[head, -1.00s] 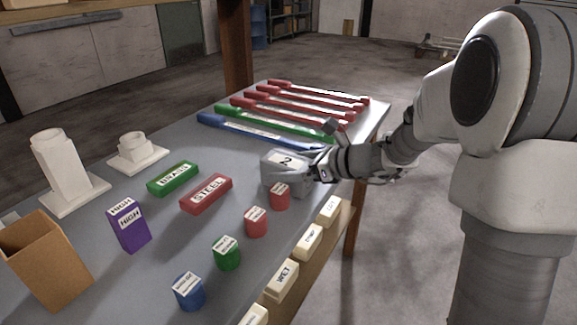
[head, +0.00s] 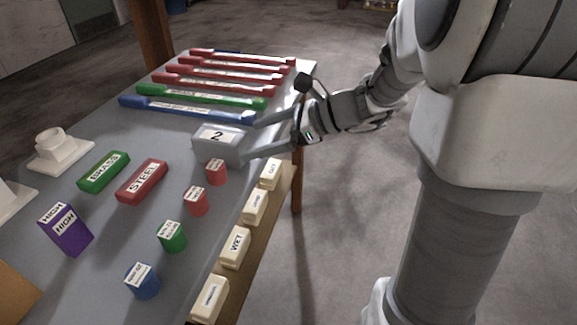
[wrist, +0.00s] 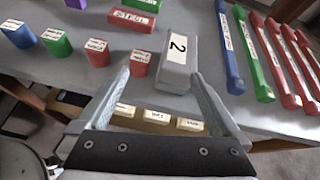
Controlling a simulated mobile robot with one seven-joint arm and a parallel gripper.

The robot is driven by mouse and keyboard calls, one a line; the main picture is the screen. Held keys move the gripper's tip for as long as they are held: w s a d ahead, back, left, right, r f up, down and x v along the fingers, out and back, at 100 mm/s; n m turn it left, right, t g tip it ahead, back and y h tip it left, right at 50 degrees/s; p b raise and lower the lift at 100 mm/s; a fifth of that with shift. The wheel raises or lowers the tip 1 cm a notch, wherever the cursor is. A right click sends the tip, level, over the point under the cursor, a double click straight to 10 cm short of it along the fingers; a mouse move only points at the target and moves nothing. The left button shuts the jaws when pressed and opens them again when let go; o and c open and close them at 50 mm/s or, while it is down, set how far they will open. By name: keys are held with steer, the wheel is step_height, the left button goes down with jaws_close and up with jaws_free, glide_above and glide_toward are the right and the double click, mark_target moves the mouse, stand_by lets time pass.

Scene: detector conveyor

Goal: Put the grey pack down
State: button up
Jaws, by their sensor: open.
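The grey pack (head: 219,143), with a white label marked "2", rests on the grey table (head: 150,137) near its right edge. It also shows in the wrist view (wrist: 178,64), just beyond the fingertips. My gripper (head: 250,140) is open and empty at the right side of the pack. In the wrist view my gripper (wrist: 160,75) has its two fingers spread wide, with the pack lying ahead of the gap between them.
A blue bar (head: 188,110), a green bar and several red bars lie behind the pack. A red block (head: 216,172) stands close in front. Red "STEEL" (head: 142,181) and green "BRASS" (head: 104,172) blocks lie left. Cream labelled blocks (head: 236,247) line a ledge along the right edge.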

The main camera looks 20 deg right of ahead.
steer(key=s+a+n+g+h, duration=0.3)
steer(key=s+n+h, duration=0.2)
steer(key=s+n, duration=0.65)
steer(key=s+d+r+n+t+h, duration=0.2)
steer(key=s+d+n+h, duration=0.4)
steer(key=s+n, duration=0.4)
step_height(320, 180, up, 18)
steer(key=w+p, duration=0.1)
steer(key=p, duration=1.7)
steer(key=shift+w+r+n+p, duration=0.25)
steer(key=shift+n+p, duration=0.1)
steer(key=shift+n, duration=0.1)
